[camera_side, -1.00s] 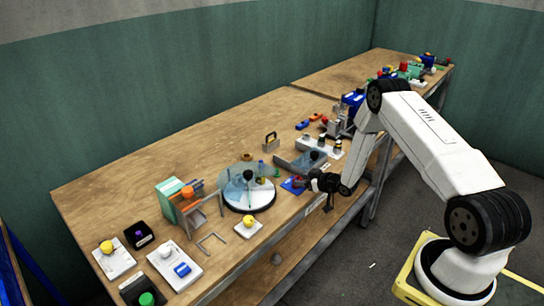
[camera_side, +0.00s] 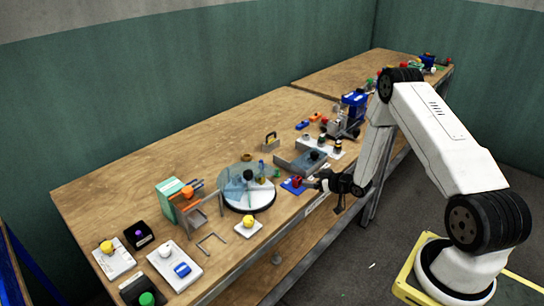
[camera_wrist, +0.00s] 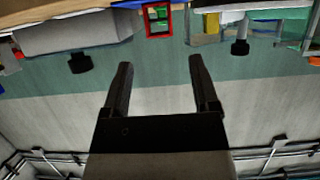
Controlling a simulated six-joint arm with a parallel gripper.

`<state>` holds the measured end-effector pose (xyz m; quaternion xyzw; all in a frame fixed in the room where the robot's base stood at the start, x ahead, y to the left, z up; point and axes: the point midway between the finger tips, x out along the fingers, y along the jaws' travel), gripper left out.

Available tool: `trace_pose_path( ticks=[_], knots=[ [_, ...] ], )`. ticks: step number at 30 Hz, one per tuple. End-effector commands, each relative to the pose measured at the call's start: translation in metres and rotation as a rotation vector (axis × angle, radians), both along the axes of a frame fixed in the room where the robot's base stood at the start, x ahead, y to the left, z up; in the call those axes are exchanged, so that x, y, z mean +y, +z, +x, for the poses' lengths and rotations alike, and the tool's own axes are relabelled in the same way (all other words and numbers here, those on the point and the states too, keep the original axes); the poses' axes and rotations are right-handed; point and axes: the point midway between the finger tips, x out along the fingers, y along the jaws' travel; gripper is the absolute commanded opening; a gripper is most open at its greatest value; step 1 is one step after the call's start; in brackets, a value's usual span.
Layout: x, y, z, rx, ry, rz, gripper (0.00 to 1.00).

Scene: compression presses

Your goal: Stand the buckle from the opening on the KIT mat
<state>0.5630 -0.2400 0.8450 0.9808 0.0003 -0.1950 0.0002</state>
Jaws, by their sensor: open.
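The red buckle (camera_side: 297,181) stands upright on the small blue mat (camera_side: 289,188) near the bench's front edge; no lettering on the mat is legible. In the wrist view, the buckle (camera_wrist: 157,35) is a red rectangular frame with green showing through it. It lies beyond my fingertips, roughly in line with the gap between them. My gripper (camera_side: 318,180) is just right of the mat in the side view. In the wrist view my gripper (camera_wrist: 160,64) has its two black fingers apart with nothing between them. I cannot tell which place is the opening.
A round white-based station with a clear disc (camera_side: 236,197) stands left of the mat. A grey block (camera_side: 290,160) with a black knob is close behind it. A white plate with a yellow knob (camera_side: 249,221) sits nearer the front edge. The bench's back left is clear.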

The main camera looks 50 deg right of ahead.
Motion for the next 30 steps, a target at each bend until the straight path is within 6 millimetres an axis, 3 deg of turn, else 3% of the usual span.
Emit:
trace_pose_path(
  ticks=[15,30],
  knots=[
    [0.000,0.026,-0.062,0.000,-0.001,0.000,0.77],
    [0.000,0.030,-0.071,-0.001,0.001,0.001,0.77]
  ],
)
